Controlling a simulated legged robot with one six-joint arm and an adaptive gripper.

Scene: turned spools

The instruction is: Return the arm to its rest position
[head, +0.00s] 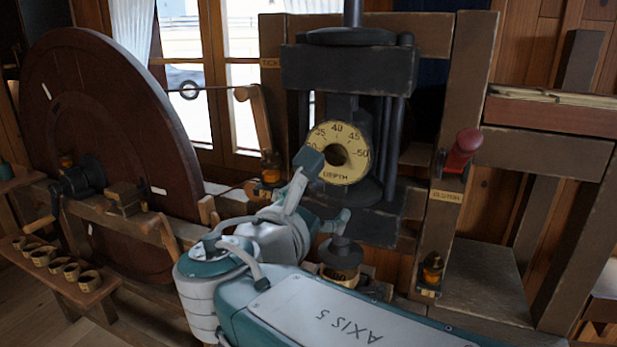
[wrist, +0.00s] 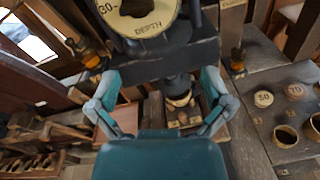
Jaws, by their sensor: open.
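My gripper (head: 326,188) is in front of the dark press (head: 348,72), just below and left of its round depth dial (head: 340,153). In the wrist view, its two teal and grey fingers (wrist: 160,88) stand wide apart with nothing held between them. My arm reaches in from the lower right of the head view, bent at the wrist. Beyond the fingers, the wrist view shows a dark cylinder (wrist: 178,86) over a wooden tray holding small turned pieces (wrist: 180,100). Whether a finger touches the press cannot be told.
A large brown wheel (head: 105,130) stands at left, with a shelf of several small wooden cups (head: 40,257) below. A red-knobbed lever (head: 462,150) is on the right post. Grey boards (wrist: 275,85) with cups and numbered discs lie at right in the wrist view.

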